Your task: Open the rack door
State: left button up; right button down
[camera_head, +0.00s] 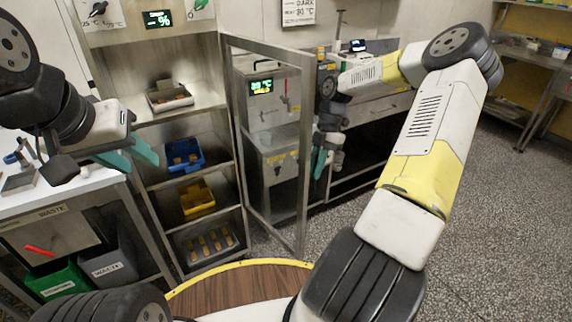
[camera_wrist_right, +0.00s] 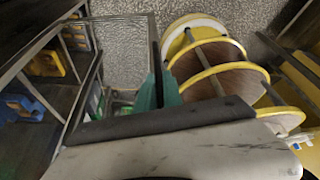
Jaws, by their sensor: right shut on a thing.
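The rack (camera_head: 187,116) stands at left centre in the head view, with its shelves exposed. Its metal-framed, clear rack door (camera_head: 303,170) stands swung out from the rack's right side. My right gripper (camera_head: 320,162) is at the door's free outer edge. In the right wrist view its teal fingers (camera_wrist_right: 159,88) are shut on the edge of the door, whose frame also shows there (camera_wrist_right: 153,40); the exact contact is partly hidden. My left gripper (camera_head: 132,156) is open and empty, in front of the rack's left side.
The rack shelves hold a grey tray (camera_head: 170,97), a blue bin (camera_head: 184,155), a yellow bin (camera_head: 198,198) and a lower tray (camera_head: 207,243). A white counter (camera_head: 50,196) with waste bins below stands left. A machine (camera_head: 274,110) shows behind the door. Floor at right is clear.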

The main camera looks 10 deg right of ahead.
jog(key=shift+w+d+f+n, duration=0.1)
jog(key=shift+w+d+n, duration=0.15)
jog(key=shift+w+d, duration=0.35)
jog(key=shift+w+d+n, duration=0.25)
jog(key=shift+w+d, duration=0.1)
jog(key=shift+d, duration=0.45)
jog(key=c, duration=1.5)
grip_release()
jog(key=v, duration=0.7)
jog(key=shift+w+r, duration=0.25)
jog(key=shift+r, duration=0.1)
jog(key=shift+s+d, duration=0.1)
